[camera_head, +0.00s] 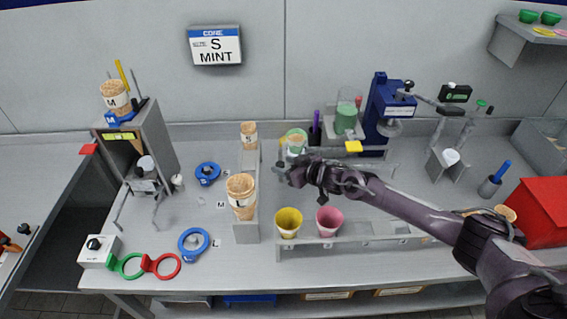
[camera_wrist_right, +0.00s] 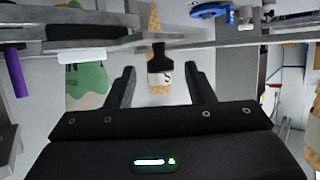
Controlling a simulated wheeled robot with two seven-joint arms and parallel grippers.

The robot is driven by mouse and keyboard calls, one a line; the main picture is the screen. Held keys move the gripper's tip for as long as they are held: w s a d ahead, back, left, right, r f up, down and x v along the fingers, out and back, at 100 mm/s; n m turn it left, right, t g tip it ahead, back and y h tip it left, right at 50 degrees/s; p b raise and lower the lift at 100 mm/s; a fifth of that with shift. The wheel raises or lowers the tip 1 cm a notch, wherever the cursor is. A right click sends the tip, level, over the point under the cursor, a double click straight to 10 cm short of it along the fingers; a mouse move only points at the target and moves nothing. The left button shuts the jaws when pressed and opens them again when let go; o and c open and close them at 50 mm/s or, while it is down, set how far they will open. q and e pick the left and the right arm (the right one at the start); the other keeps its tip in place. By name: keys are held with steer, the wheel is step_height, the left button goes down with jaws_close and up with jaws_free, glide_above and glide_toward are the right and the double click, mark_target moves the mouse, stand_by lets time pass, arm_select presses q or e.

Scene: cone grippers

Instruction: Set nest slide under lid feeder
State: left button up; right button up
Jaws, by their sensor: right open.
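My right gripper (camera_head: 281,172) is open over the middle of the bench, just left of a small cone in front of a green thing. In the right wrist view, the fingers (camera_wrist_right: 162,88) stand apart with a cone in a white sleeve marked S (camera_wrist_right: 160,76) between or beyond them; I cannot tell if they touch it. A blue press-like station (camera_head: 384,112) stands at the back, beside a clear canister with green contents (camera_head: 346,118). A yellow tab (camera_head: 353,146) sits on a grey rail below them. I cannot tell for sure which parts are the slide and the lid feeder. My left gripper is not in view.
A cone stand (camera_head: 240,205) holds cones left of the gripper. A yellow cup (camera_head: 288,222) and a pink cup (camera_head: 329,220) sit in a front rack. Blue rings (camera_head: 193,243) lie at left. A red box (camera_head: 535,210) stands at right, beyond my right arm.

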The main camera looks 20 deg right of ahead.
steer(key=shift+w+a+f, duration=0.2)
steer(key=shift+w+a, duration=0.05)
steer(key=shift+w, duration=0.15)
jaws_close()
